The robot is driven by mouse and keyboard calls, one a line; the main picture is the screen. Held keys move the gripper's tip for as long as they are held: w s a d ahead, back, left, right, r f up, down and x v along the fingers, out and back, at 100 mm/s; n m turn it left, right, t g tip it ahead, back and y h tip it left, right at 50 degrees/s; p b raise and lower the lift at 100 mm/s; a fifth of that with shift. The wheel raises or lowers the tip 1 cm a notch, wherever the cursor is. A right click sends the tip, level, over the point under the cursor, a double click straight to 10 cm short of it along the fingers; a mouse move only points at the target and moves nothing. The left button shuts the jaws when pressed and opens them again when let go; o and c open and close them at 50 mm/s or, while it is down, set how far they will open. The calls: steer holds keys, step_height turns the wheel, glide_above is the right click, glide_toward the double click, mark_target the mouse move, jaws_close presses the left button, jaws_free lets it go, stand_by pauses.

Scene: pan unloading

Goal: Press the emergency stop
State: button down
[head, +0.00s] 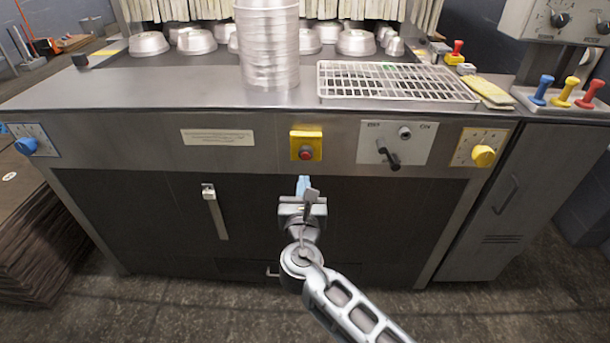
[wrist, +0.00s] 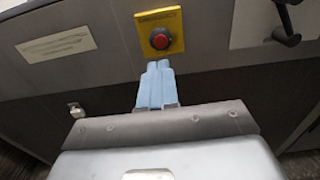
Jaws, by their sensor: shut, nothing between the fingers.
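The emergency stop is a red round button (head: 306,153) on a yellow plate (head: 306,136) on the front panel of the steel machine. In the wrist view the red button (wrist: 160,40) sits on its yellow plate (wrist: 149,20), just beyond my fingertips. My gripper (head: 303,182) is shut and empty, its blue fingers pointing toward the panel, a little below the button in the head view. In the wrist view the two blue fingers of my gripper (wrist: 158,66) are together, their tips just under the button. I cannot tell whether they touch the panel.
A stack of metal pans (head: 268,45) and a wire rack (head: 395,83) stand on the steel counter (head: 170,92). A black lever (head: 389,154) and a yellow knob (head: 483,156) are right of the button. A blue knob (head: 26,146) is at far left. The panel around the button is clear.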

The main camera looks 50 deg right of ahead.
steer(key=shift+v, duration=2.7)
steer(key=shift+w, duration=0.1)
